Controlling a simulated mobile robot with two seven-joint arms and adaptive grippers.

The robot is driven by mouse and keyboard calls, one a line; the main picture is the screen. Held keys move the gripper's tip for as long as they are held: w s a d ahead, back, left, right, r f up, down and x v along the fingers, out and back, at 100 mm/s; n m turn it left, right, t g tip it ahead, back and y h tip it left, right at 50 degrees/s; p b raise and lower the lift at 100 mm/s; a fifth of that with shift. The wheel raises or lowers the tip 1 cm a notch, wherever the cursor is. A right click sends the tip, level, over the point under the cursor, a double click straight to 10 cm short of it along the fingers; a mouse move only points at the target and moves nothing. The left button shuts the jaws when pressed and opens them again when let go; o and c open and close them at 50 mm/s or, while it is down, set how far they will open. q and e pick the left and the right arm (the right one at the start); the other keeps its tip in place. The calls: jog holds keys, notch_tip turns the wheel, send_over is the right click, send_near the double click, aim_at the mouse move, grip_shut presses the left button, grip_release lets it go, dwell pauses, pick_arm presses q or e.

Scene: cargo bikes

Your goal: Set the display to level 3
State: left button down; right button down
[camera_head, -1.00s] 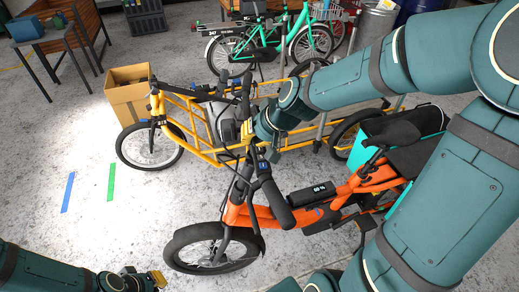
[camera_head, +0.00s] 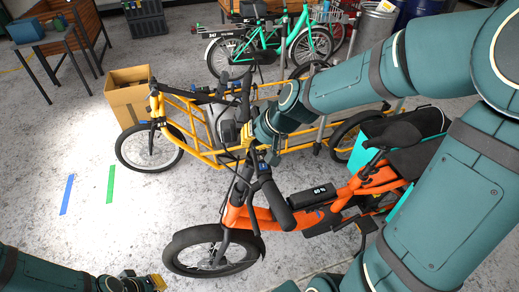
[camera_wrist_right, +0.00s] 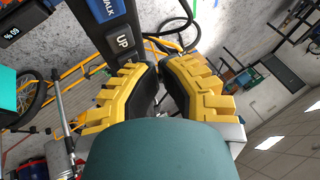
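The orange cargo bike (camera_head: 290,214) stands in the middle front of the head view. Its handlebar carries a small control unit (camera_head: 264,168), too small to read there. In the right wrist view, a dark keypad (camera_wrist_right: 118,35) has a blue WALK button (camera_wrist_right: 104,8) and a dark UP button (camera_wrist_right: 124,41). My right gripper (camera_wrist_right: 154,66) has its yellow fingertips together, just below UP; contact cannot be told. In the head view this gripper (camera_head: 262,152) is beside the handlebar. No level number is readable. My left gripper (camera_head: 150,281) is at the lower left, away from the bike.
A yellow cargo bike (camera_head: 205,150) stands close behind the orange one. A cardboard box (camera_head: 129,95) and green bikes (camera_head: 258,52) stand farther back.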

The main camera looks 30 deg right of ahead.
jog(key=shift+f, duration=0.2)
dwell(0.5)
jog(key=shift+r+p, duration=0.45)
jog(key=shift+r, duration=0.4)
notch_tip(320, 180, up, 5)
jog(key=p, duration=0.4)
jog(key=shift+w, duration=0.15)
dwell(0.6)
